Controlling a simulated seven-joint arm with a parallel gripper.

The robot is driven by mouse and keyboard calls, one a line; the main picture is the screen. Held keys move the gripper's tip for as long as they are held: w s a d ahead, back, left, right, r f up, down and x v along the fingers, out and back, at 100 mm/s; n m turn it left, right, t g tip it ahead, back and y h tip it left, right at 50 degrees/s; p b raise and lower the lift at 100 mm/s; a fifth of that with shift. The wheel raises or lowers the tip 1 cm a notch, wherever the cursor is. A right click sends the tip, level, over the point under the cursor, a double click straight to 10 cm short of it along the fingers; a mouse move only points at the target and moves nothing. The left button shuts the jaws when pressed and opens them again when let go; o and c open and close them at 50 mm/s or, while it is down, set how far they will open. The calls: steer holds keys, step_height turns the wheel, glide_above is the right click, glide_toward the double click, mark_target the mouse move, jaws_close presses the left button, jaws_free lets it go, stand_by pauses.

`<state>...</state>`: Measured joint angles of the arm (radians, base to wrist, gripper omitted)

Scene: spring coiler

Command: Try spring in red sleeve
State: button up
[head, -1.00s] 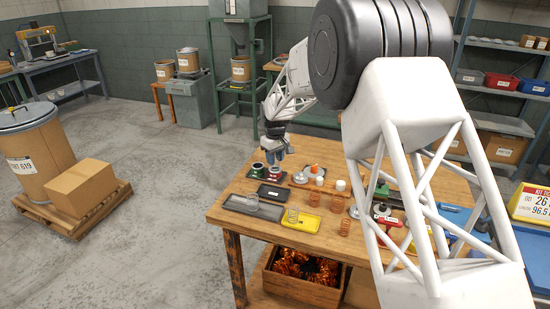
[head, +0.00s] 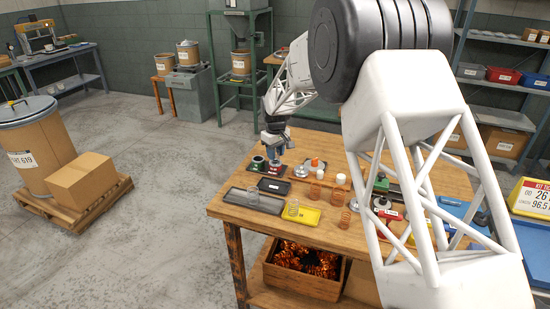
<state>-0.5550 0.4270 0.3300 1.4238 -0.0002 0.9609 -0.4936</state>
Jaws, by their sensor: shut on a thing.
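The red sleeve (head: 276,168) stands near the left back of the wooden table, on a dark base beside a green sleeve (head: 258,163). My gripper (head: 275,152) points down right over the red sleeve, its fingers at the sleeve's top. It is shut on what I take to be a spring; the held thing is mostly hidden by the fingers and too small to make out. I cannot tell whether it is inside the sleeve. A pale spring (head: 292,209) stands between the grey and yellow trays, and copper springs (head: 316,191) stand farther right.
A grey tray (head: 253,201), a black tray (head: 273,186) and a yellow tray (head: 301,215) lie in front of the sleeves. A crate of copper-coloured coils (head: 303,285) is below the table. My arm hides part of the table's right side.

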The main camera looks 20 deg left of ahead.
steer(key=shift+r, duration=0.15)
stand_by(0.3)
steer(key=shift+r, duration=2.35)
steer(key=shift+r, duration=0.1)
